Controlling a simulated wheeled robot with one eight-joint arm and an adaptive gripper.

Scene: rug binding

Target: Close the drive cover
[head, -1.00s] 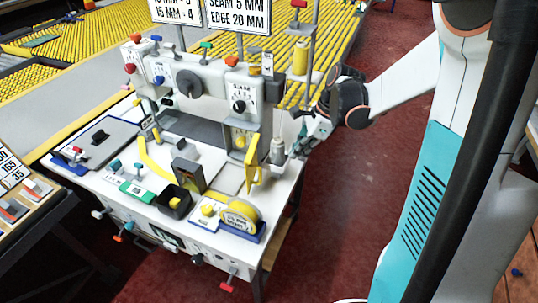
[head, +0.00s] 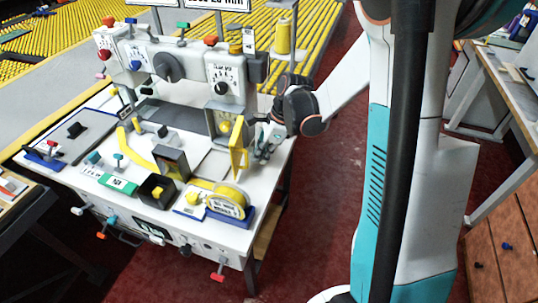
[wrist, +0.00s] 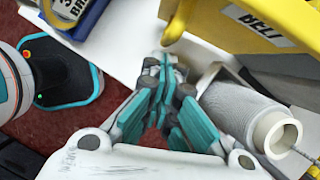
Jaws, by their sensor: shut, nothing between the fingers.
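The drive cover appears to be the yellow upright panel (head: 239,146) at the right end of the sewing machine, standing out toward the table's front. In the wrist view, a yellow part labelled BELT (wrist: 258,24) fills the upper right, apparently the same cover. My gripper (wrist: 164,68) is shut and empty, its teal fingers together just below and left of the yellow part; contact cannot be told. In the head view my gripper (head: 264,146) is just right of the cover, partly hidden by it and my wrist.
A grey thread cone (wrist: 240,115) lies close right of my fingers in the wrist view. A yellow tape roll (head: 229,201) in a blue holder and a black bin (head: 157,191) stand in front of the cover. Red floor is free to the right.

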